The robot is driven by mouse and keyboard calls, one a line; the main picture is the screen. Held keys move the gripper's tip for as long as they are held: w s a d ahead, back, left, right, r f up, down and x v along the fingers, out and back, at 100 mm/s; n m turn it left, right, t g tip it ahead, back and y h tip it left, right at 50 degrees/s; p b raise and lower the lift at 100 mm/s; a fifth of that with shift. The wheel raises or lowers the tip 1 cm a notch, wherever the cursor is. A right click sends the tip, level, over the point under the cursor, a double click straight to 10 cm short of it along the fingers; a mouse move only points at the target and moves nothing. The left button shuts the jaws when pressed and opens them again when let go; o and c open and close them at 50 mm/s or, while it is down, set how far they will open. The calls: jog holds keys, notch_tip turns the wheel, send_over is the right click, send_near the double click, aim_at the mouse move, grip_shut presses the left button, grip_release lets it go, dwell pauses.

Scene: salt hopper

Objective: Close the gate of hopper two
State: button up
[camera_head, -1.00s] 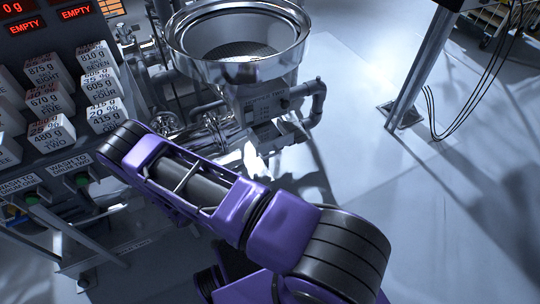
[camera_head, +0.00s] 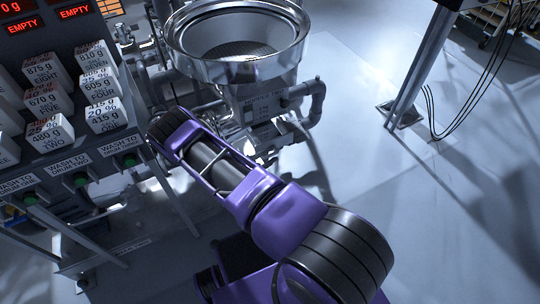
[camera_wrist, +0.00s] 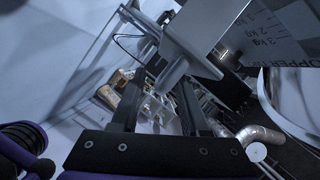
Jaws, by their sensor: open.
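A hopper with a wide shiny steel bowl (camera_head: 238,72) stands at the upper middle of the head view. In the wrist view a pale hopper wall (camera_wrist: 280,28) with kilogram marks fills the upper right. My gripper (camera_wrist: 160,92) is open, its two black fingers pointing at the pipework below the hopper. A grey block with a bar (camera_wrist: 192,42) lies just beyond the fingertips; I cannot tell if it belongs to the gate. Nothing is clearly held. In the head view my gripper is hidden beyond my purple arm.
A panel of labelled white blocks (camera_head: 45,100) and red "EMPTY" displays (camera_head: 75,11) stands at the left, with green wash buttons (camera_head: 82,180) below. Pipes (camera_head: 312,100) surround the hopper's base. A metal post (camera_head: 420,75) stands at the right. The floor (camera_head: 400,190) between is clear.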

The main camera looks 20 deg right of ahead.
grip_shut()
jog(key=shift+s+d, duration=0.1)
jog(key=shift+d, duration=0.05)
dwell(1.2)
